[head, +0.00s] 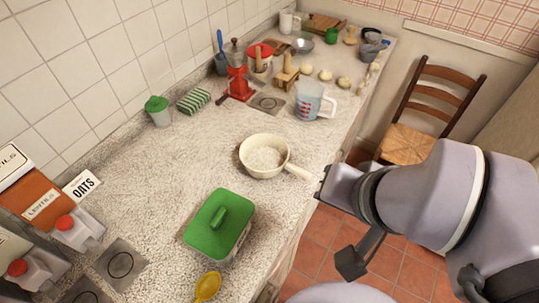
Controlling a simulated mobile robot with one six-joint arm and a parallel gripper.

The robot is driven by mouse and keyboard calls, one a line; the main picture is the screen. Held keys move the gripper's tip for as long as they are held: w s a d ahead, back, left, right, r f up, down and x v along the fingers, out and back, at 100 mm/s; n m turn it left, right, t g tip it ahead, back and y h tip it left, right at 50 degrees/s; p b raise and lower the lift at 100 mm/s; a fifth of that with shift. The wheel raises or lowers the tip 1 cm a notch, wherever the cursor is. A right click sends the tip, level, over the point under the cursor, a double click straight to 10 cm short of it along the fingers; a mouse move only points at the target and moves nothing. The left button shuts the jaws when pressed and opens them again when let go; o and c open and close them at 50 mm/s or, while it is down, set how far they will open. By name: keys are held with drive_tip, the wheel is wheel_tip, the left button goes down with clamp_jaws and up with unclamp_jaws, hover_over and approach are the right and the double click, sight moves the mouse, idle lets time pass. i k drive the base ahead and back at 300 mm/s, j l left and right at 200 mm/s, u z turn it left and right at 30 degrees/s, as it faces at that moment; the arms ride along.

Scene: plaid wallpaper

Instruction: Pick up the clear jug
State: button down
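The clear jug (309,101) stands upright on the speckled counter, toward the back right. It is see-through with red markings on its side, a bluish tint inside and a pale handle on its right. My gripper (321,184) is at the counter's right edge, nearer to me than the jug and well apart from it. It is by the handle end of a cream pan. Its fingers are small and mostly hidden by my arm, so I cannot tell whether it is open or shut.
A red grinder (238,82), wooden block (286,74) and pale round items (326,75) stand near the jug. A green-lidded box (219,223) is in front. A chair (429,115) stands right.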

sight(313, 104)
drive_tip(key=i+l+z, duration=0.3)
drive_tip(key=i+l, duration=0.7)
